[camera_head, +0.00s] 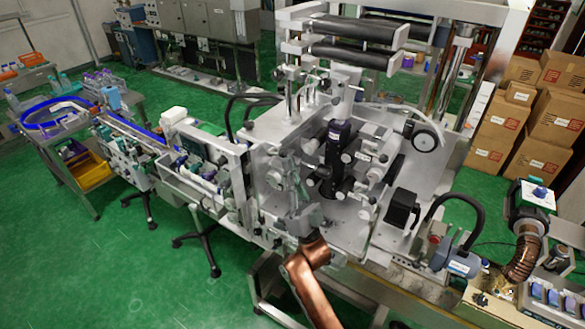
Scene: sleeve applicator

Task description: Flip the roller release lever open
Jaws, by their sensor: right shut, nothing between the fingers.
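The sleeve applicator (262,160) stands at the middle, with a grey metal panel carrying rollers and knobs. A black upright roller (337,148) stands near the middle of its panel. I cannot pick out the roller release lever for certain among the small grey parts there. My right arm is copper-coloured and comes up from the bottom edge. My right gripper (294,184) is shut and empty, close in front of the left part of the panel. Its fingertips blend with the grey parts, so I cannot tell whether they touch anything. My left gripper is out of view.
A conveyor with blue rails (130,128) runs in from the left. Two black horizontal rollers (355,54) sit on top of the machine. Cardboard boxes (553,115) stand behind. Green floor is open at lower left.

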